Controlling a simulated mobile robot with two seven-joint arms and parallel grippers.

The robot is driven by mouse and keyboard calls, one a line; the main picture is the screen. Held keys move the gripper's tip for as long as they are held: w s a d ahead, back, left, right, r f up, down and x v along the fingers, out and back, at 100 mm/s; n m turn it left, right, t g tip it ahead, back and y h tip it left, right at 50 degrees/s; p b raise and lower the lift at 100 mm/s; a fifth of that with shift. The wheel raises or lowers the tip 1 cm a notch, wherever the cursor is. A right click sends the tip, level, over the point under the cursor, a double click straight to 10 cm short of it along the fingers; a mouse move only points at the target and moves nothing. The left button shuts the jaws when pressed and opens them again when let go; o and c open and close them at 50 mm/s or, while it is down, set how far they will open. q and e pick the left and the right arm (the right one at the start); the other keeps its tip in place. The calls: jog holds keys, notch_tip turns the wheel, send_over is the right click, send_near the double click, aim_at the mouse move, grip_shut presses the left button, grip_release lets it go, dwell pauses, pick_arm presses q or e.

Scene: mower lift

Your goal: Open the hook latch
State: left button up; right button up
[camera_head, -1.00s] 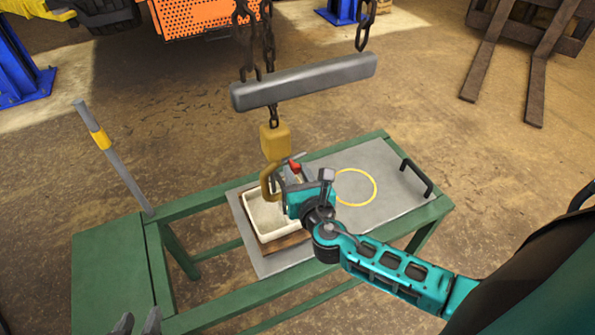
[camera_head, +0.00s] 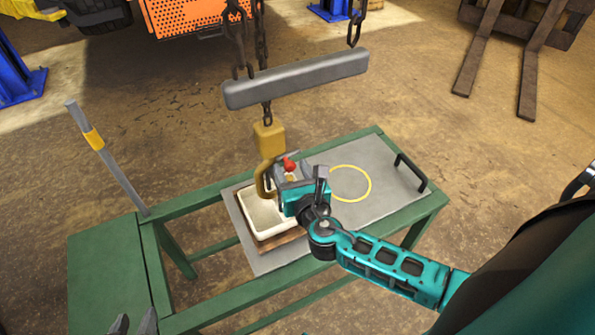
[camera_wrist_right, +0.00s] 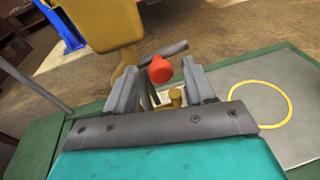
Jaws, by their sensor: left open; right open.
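The yellow hook (camera_head: 266,175) hangs on a chain below a grey bar, over a white tray. It also shows at the top of the right wrist view (camera_wrist_right: 108,25). The latch is a small grey lever with a red tip (camera_wrist_right: 160,69); the red tip also shows in the head view (camera_head: 289,164). My right gripper (camera_wrist_right: 163,82) is open at the hook, with the red tip between its fingers in the wrist picture; I cannot tell if they touch it. My left gripper (camera_head: 133,324) is open at the bottom edge, away from the hook.
The white tray (camera_head: 284,232) sits on a grey plate (camera_head: 320,222) with a yellow ring and a black handle, on a green table (camera_head: 105,262). A grey post (camera_head: 108,160) stands at left. The grey bar (camera_head: 295,80) hangs above.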

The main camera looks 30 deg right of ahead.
jog(key=p+v, duration=0.1)
jog(key=v, duration=1.1)
jog(key=shift+s, duration=0.35)
